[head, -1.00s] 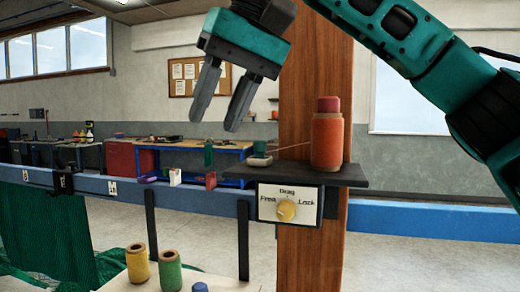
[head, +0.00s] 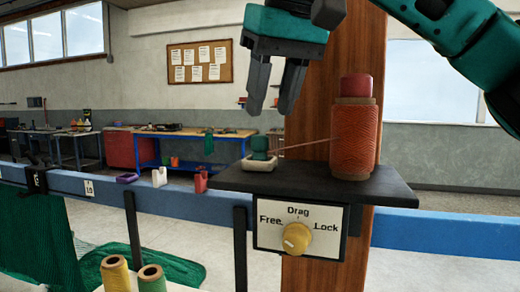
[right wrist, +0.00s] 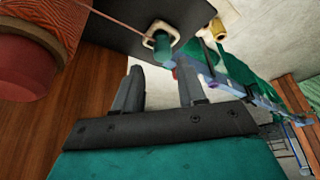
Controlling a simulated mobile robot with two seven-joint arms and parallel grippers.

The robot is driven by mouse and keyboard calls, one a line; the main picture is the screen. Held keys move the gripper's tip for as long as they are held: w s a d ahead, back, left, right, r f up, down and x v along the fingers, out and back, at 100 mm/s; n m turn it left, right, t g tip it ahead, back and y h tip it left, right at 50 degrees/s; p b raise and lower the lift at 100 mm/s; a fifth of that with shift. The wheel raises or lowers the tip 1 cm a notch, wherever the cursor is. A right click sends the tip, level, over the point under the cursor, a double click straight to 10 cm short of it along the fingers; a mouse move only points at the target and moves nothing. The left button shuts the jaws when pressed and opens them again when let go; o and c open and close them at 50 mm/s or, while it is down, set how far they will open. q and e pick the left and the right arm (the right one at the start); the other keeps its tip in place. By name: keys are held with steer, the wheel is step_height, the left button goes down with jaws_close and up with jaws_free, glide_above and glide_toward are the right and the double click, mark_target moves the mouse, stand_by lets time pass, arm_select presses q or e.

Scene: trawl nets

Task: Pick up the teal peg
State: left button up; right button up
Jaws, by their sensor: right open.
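The teal peg (head: 260,147) stands in a cream-coloured base (head: 259,163) at the left end of the dark shelf (head: 330,183). A thin line runs from the peg to an orange spool (head: 354,135) on the same shelf. My right gripper (head: 268,112) is open and empty, pointing down, a little above the peg in the head view. In the right wrist view the peg (right wrist: 163,47) shows just beyond the gap between the open fingers (right wrist: 160,70), apart from them. My left gripper is not in view.
The spool, with a red top (head: 357,87), stands right of the peg beside a wooden post (head: 318,250). A dial panel (head: 300,227) hangs from the shelf's front. A blue rail (head: 190,202) runs behind, with small items on it. Other spools (head: 116,275) stand lower left.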

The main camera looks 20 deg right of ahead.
mark_target(260, 151)
steer(key=x, duration=0.6)
steer(key=shift+w+a+f, duration=0.15)
steer(key=shift+w+a, duration=0.1)
steer(key=shift+w, duration=0.05)
jaws_close()
